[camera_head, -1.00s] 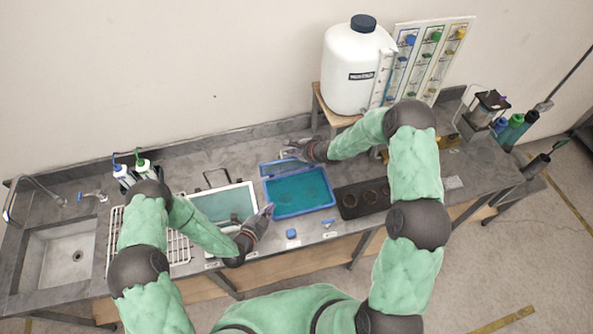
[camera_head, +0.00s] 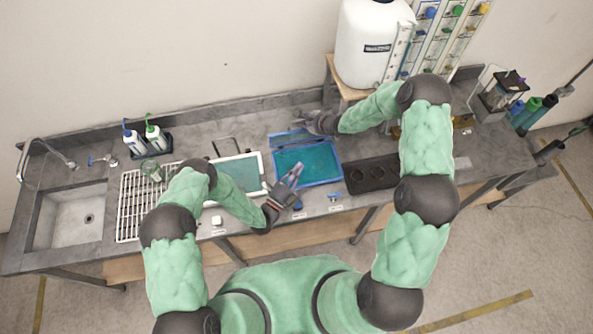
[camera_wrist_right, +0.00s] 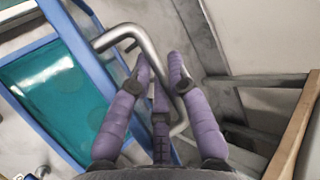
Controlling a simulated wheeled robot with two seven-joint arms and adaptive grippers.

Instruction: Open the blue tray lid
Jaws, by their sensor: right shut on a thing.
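The blue tray (camera_head: 322,184) has a blue rim and a teal inside, and sits near the middle of the bench. Its lid (camera_head: 289,139) shows as a narrow blue-framed strip along the tray's back edge, raised from the tray. My right gripper (camera_head: 300,122) is at the lid's back side. In the right wrist view, its purple fingers (camera_wrist_right: 160,85) are shut around a bent metal handle (camera_wrist_right: 125,38) beside the blue frame.
A teal-topped white tray (camera_head: 240,168) and a wire rack (camera_head: 133,210) lie left of the blue tray. A dark holder with round wells (camera_head: 370,173) stands right of it. A large white jug (camera_head: 370,45) stands on a wooden stand behind. A small blue item (camera_head: 334,197) lies in front.

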